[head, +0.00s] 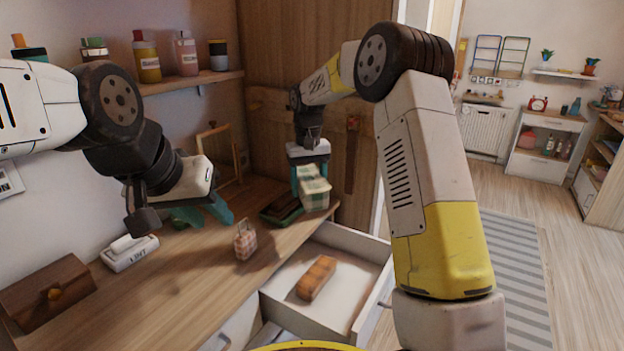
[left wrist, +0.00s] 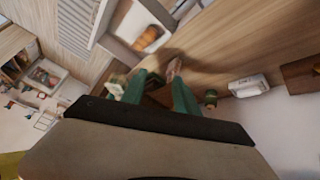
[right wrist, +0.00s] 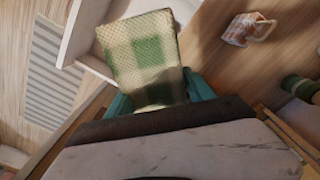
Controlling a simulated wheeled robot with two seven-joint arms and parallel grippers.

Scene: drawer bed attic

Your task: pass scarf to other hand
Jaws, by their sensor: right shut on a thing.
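The scarf (head: 314,192) is a folded green and cream checked cloth. My right gripper (head: 310,168) is shut on it and holds it up near the open drawer's far end. In the right wrist view the scarf (right wrist: 145,55) extends out from between the teal fingers. My left gripper (head: 202,214) is over the desk, to the left of the scarf and apart from it. In the left wrist view its two teal fingers (left wrist: 160,88) are spread, with no object seen held between them.
A pink checked object (head: 245,241) stands on the desk. An open white drawer (head: 345,258) holds an orange-brown item (head: 317,278). A dark green tray (head: 281,210) sits beside the scarf. Bottles line the shelf (head: 195,80).

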